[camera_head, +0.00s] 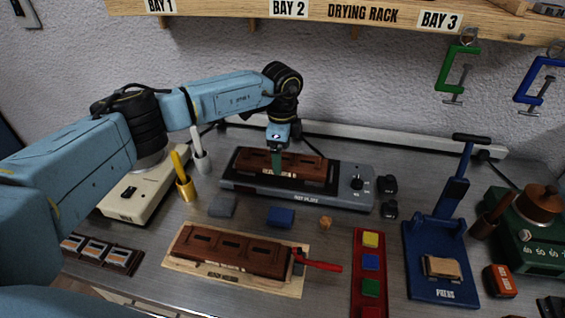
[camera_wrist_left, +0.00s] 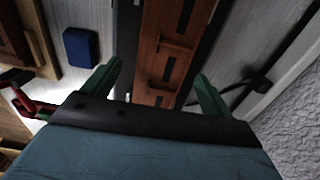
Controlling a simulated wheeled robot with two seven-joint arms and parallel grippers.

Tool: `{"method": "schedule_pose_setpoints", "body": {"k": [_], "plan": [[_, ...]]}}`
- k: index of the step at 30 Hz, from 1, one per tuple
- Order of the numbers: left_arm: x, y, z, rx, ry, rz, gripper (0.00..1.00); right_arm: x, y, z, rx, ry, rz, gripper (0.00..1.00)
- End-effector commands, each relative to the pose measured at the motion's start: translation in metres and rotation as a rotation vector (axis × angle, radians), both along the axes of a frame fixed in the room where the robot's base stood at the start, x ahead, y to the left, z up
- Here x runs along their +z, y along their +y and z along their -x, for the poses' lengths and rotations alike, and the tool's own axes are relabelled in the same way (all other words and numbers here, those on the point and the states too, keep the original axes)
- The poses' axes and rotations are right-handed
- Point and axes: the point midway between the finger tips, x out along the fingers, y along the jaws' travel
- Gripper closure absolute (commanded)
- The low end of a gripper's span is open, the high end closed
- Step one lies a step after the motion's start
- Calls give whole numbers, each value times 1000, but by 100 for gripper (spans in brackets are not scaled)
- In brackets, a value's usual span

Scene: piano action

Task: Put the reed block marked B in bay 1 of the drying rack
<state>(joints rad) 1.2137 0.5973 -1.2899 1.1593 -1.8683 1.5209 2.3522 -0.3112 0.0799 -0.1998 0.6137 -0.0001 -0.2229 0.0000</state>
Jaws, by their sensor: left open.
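A long brown reed block (camera_head: 308,165) lies on a grey device with a dial (camera_head: 345,198) at the back of the bench. A second brown reed block (camera_head: 230,249) lies on a pale wooden board (camera_head: 290,288) nearer the front. I cannot read a B on either block. My left gripper (camera_head: 277,172) points down over the block on the device. In the left wrist view, its green fingers (camera_wrist_left: 158,73) are apart, one on each side of that block (camera_wrist_left: 165,50). Contact is unclear. The drying rack (camera_head: 362,14) is on the wall, its BAY 1 label (camera_head: 160,5) at upper left.
A red-handled clamp (camera_head: 318,265) sits beside the front block. A blue pad (camera_head: 280,217) and a small wooden cube (camera_head: 326,222) lie between the blocks. A blue press (camera_head: 440,260) stands at right. A gold cup (camera_head: 185,188) stands at left near my arm.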

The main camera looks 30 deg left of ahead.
Motion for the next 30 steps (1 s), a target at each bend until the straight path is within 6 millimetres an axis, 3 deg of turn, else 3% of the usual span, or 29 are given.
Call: {"method": "schedule_pose_setpoints", "body": {"k": [5, 13, 25, 30], "plan": [[-21, 0, 0, 0, 0, -1, 15, 0, 1, -12, 1, -20, -2, 18], [-23, 0, 0, 0, -1, 0, 16, 0, 1, -17, 1, -27, -3, 18], [-22, 0, 0, 0, -1, 0, 68, 0, 1, -14, 1, -23, -2, 18], [-21, 0, -1, 0, -2, 0, 71, 0, 1, -12, 1, -20, -2, 18]]}}
